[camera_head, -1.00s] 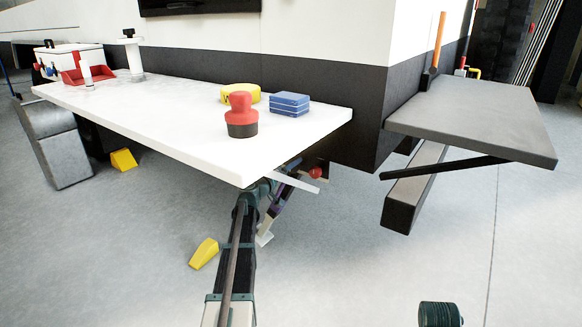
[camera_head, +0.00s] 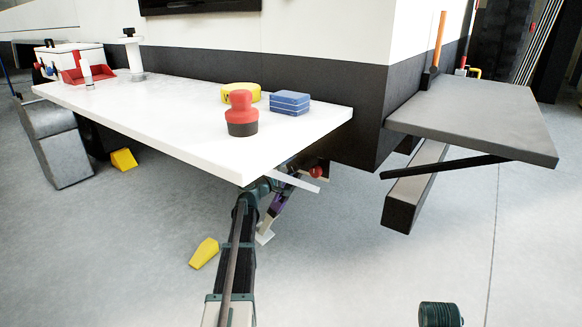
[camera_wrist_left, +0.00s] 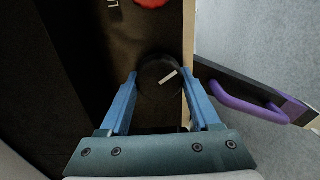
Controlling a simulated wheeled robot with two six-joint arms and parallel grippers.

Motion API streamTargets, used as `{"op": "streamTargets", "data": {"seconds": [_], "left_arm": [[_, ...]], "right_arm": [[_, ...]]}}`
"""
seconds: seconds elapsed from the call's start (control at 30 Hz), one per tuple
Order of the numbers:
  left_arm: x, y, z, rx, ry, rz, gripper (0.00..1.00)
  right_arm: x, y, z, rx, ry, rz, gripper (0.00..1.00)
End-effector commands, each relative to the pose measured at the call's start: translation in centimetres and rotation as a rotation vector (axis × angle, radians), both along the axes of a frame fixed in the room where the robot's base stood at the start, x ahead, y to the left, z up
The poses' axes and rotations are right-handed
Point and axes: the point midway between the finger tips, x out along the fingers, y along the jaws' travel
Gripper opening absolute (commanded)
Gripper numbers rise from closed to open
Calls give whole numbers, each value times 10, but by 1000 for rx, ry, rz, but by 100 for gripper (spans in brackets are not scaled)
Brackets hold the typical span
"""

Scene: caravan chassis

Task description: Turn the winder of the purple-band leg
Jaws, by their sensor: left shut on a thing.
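The winder (camera_wrist_left: 153,73) is a round black knob with a white pointer mark, on a dark panel in the left wrist view. My left gripper (camera_wrist_left: 160,84) is shut on it, with one blue finger on each side. The white mark slants up to the right. The leg with the purple band (camera_wrist_left: 262,108) slopes down to the right beside it. In the head view my left gripper (camera_head: 268,187) is under the white worktop's front corner, and the purple band (camera_head: 278,202) shows just below it. The winder is hidden there. My right gripper is in neither view.
A red knob (camera_head: 316,172) is on the panel near the gripper. The white worktop (camera_head: 170,115) overhangs it, with a red-and-black stamp-like object (camera_head: 242,114) near its edge. A grey shelf (camera_head: 480,120) with a brace is at right. A yellow wedge (camera_head: 204,253) lies on the floor.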

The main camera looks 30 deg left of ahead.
Motion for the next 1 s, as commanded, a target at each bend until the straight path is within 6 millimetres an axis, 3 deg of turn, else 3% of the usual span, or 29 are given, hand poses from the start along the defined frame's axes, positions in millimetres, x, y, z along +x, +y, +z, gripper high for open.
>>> {"op": "streamTargets", "data": {"seconds": [0.5,1.0], "left_arm": [[-1,0,-2,-301,25,1,8],[-1,0,-2,-353,29,1,8]], "right_arm": [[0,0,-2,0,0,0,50],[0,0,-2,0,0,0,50]]}}
